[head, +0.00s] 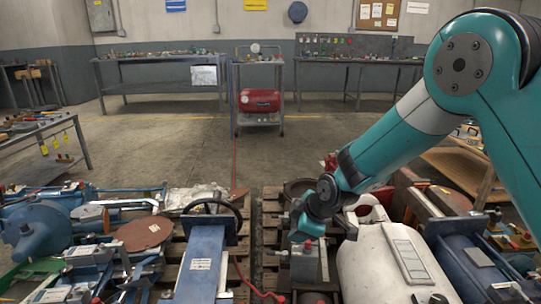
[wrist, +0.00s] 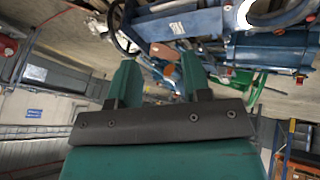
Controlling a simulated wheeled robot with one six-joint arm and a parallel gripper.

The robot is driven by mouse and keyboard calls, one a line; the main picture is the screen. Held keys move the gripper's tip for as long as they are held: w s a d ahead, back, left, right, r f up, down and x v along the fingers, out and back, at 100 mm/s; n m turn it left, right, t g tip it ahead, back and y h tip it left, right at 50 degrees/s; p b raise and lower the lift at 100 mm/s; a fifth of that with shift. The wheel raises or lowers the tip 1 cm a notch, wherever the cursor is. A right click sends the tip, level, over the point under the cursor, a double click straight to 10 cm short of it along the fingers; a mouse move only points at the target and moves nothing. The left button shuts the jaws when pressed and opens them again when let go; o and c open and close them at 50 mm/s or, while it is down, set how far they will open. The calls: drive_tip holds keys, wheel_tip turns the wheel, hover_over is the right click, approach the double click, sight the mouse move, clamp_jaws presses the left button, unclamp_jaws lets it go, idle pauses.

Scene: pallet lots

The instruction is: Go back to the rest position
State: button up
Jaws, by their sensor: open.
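My gripper (wrist: 160,66) shows in the wrist view with its two teal fingers spread apart and nothing between them. In the head view my teal arm reaches in from the right, and its wrist end hangs low over the pallet goods, near a grey block-shaped part (head: 304,262). The fingers are hard to make out there, and I cannot tell whether they touch anything.
Blue machine with a black handwheel (head: 200,262) stands left of the gripper; a white rounded machine (head: 385,265) stands right. A round rusty plate (head: 145,233) lies farther left. Behind are open floor (head: 180,150), a red compressor (head: 259,100) on a cart, and workbenches (head: 160,88).

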drive_tip(key=s+d+r+m+g, duration=0.2)
drive_tip(key=s+r+m, duration=0.2)
drive_tip(key=s+r, duration=0.85)
drive_tip(key=s+d+r+m+g, duration=0.1)
drive_tip(key=s+d+r+m, duration=0.15)
drive_tip(key=s, duration=0.75)
drive_tip(key=s+d+r+m+g, duration=0.2)
drive_tip(key=s+m, duration=0.1)
drive_tip(key=s, duration=0.7)
wheel_tip(320, 180, up, 36)
drive_tip(key=p, duration=3.6)
drive_tip(key=shift+w, duration=0.4)
